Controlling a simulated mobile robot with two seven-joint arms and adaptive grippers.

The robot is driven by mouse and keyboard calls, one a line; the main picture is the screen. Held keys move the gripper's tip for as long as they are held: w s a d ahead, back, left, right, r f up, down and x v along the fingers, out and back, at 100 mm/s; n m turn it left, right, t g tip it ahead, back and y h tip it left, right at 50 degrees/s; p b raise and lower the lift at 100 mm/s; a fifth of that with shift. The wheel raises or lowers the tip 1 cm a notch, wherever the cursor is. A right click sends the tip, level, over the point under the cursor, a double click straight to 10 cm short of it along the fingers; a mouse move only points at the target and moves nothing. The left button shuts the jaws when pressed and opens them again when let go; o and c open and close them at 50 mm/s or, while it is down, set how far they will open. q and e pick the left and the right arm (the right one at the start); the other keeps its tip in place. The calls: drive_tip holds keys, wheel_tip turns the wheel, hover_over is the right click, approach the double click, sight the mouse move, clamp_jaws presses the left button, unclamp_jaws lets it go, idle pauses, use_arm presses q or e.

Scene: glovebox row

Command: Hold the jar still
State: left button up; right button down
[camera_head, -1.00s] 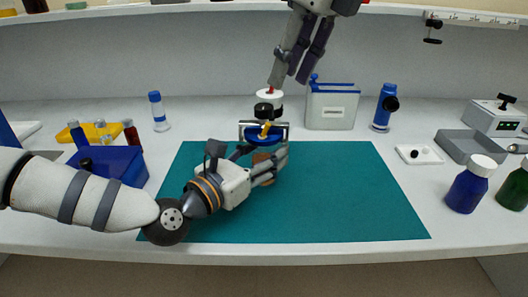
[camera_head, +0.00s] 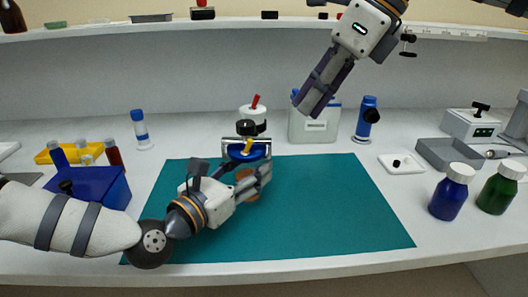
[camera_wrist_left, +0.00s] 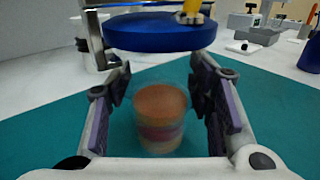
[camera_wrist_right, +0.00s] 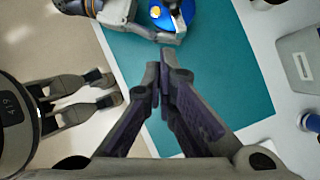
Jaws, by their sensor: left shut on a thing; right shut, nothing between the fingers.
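The jar (camera_wrist_left: 160,118) is clear, with layered brown and reddish contents. It stands upright on the teal mat (camera_head: 330,215). My right gripper (camera_head: 306,104) is shut and empty, in the air to the right of the jar and higher.
A white-and-black item with a red knob (camera_head: 252,118) stands behind the jar. A pale box (camera_head: 314,128) is behind to the right. A blue bin (camera_head: 90,186) sits left; blue (camera_head: 452,192) and green (camera_head: 501,188) bottles stand right. The mat's right part is clear.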

sight(248, 147)
drive_tip(key=shift+n+y, duration=0.7)
drive_tip(key=shift+n, duration=0.2)
drive_tip(key=d, duration=0.1)
drive_tip(key=d+f, duration=0.1)
drive_tip(key=s+d, duration=0.1)
drive_tip(key=d, duration=0.1)
drive_tip(key=shift+f, duration=0.25)
drive_tip(key=w+a+f, duration=0.2)
drive_tip(key=a+f, duration=0.4)
drive_tip(key=a, duration=0.3)
drive_tip(key=shift+a+f, duration=0.15)
drive_tip(key=shift+f, duration=0.15)
